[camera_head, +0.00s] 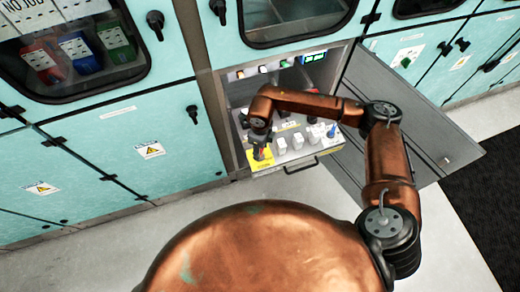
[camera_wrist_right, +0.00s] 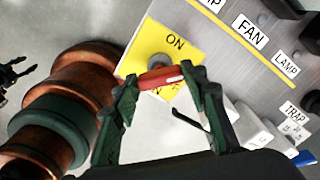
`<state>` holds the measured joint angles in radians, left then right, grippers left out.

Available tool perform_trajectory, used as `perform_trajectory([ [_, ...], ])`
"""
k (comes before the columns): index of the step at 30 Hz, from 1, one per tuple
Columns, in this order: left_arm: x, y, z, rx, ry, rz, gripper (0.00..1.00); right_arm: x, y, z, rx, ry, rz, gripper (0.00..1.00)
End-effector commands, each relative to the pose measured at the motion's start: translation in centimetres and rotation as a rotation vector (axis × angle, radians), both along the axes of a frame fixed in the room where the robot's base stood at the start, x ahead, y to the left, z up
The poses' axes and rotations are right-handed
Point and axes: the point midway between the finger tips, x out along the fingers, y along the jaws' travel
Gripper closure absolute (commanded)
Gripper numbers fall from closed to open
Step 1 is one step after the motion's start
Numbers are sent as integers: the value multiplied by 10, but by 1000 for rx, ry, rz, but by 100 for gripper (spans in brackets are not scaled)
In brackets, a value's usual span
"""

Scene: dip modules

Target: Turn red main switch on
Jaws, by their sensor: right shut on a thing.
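The red main switch (camera_wrist_right: 160,78) sits on a yellow plate (camera_wrist_right: 183,42) marked ON, on the grey panel. Its red handle lies crosswise between the two fingers of my right gripper (camera_wrist_right: 163,84), which is shut on it. In the head view my right gripper (camera_head: 262,146) reaches down to the left end of the open panel, over the yellow plate (camera_head: 262,165). The gripper hides most of the switch there.
The pulled-out panel (camera_head: 300,155) carries several white switches (camera_head: 297,140) and a blue one (camera_head: 331,131), right of the gripper. Labels FAN (camera_wrist_right: 249,32) and LAMP (camera_wrist_right: 286,64) show close by. An open grey door (camera_head: 430,165) stands to the right. Teal cabinets (camera_head: 110,150) line the wall.

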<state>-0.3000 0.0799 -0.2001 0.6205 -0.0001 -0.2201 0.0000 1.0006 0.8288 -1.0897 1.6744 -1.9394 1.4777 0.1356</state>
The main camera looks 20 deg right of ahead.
Motion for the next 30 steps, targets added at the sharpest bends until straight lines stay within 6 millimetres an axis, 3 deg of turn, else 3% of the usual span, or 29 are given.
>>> perform_trajectory([
  [18, -12, 0, -31, 0, 20, 0, 60, 0, -1, -2, -1, 1, 549, 84],
  [30, -16, 0, -39, 0, 26, 0, 60, 0, -1, -1, -1, 1, 732, 84],
])
